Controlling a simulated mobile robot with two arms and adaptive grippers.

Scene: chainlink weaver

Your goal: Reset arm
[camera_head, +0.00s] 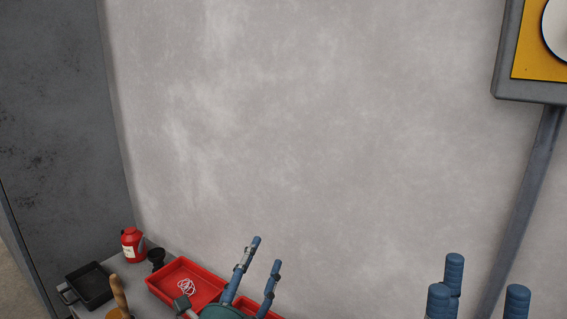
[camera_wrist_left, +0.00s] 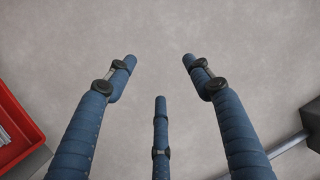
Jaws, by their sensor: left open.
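My left gripper (camera_head: 266,254) is at the bottom centre of the head view, with blue wrapped fingers pointing up in front of the pale wall. In the left wrist view my left gripper (camera_wrist_left: 160,75) shows three fingers spread apart with nothing between them; it is open. My right gripper (camera_head: 480,285) is at the bottom right of the head view. Only its blue fingertips show, two close together on the left and one apart on the right, with nothing visible between them. The rest of it is out of frame.
A red tray (camera_head: 166,285) holding a white coiled piece (camera_head: 187,287) stands on the bench at lower left. Near it are a black tray (camera_head: 90,283), a red canister (camera_head: 132,246) and a wooden handle (camera_head: 118,291). A yellow panel (camera_head: 527,50) hangs at upper right.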

